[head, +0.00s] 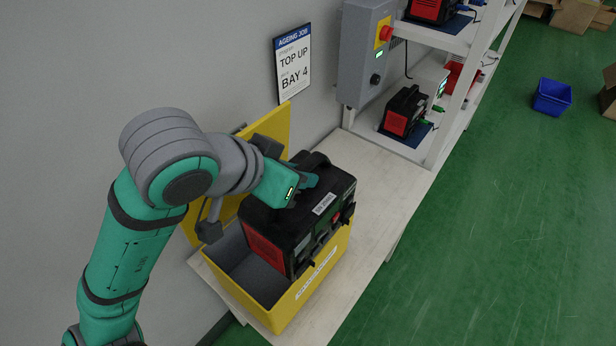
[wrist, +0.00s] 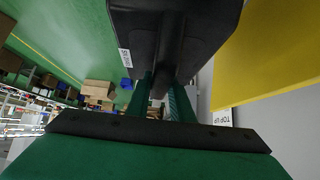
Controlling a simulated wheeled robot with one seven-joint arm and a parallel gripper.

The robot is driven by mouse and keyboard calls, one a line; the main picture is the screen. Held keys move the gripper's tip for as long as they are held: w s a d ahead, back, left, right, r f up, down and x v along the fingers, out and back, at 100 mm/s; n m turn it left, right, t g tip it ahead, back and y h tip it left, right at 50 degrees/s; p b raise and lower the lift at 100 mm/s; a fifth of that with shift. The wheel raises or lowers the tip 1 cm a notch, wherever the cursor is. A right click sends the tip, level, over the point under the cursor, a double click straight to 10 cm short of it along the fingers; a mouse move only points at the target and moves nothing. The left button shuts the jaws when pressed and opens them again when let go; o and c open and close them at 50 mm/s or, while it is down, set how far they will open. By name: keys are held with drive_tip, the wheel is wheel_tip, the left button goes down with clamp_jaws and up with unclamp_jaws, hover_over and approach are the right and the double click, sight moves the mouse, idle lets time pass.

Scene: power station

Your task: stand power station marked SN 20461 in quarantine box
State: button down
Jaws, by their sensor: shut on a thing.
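A black power station (head: 317,196) with a red end panel and a white label hangs in my gripper (head: 304,186). My gripper is shut on its top handle; the power station also shows in the wrist view (wrist: 205,30). The left part of the box interior is empty.
A pale bench (head: 385,182) holds the box, with free room to its right. A grey control box (head: 364,60) with a red button is on the wall. Shelves to the right hold another black-and-red power station (head: 404,112). A blue bin (head: 552,97) is on the green floor.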

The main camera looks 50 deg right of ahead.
drive_tip(key=shift+w+a+f, duration=0.1)
drive_tip(key=shift+w+a, duration=0.05)
drive_tip(key=shift+w, duration=1.45)
drive_tip(key=shift+w+a+f, duration=0.1)
drive_tip(key=shift+w, duration=1.5)
wheel_tip(320, 180, down, 24)
drive_tip(key=shift+f, duration=0.6)
idle(1.4)
drive_tip(key=c, duration=1.5)
unclamp_jaws()
drive_tip(key=shift+f, duration=0.1)
drive_tip(key=shift+f, duration=0.1)
drive_tip(key=v, duration=1.1)
drive_tip(key=shift+s, duration=0.1)
drive_tip(key=shift+d, duration=0.1)
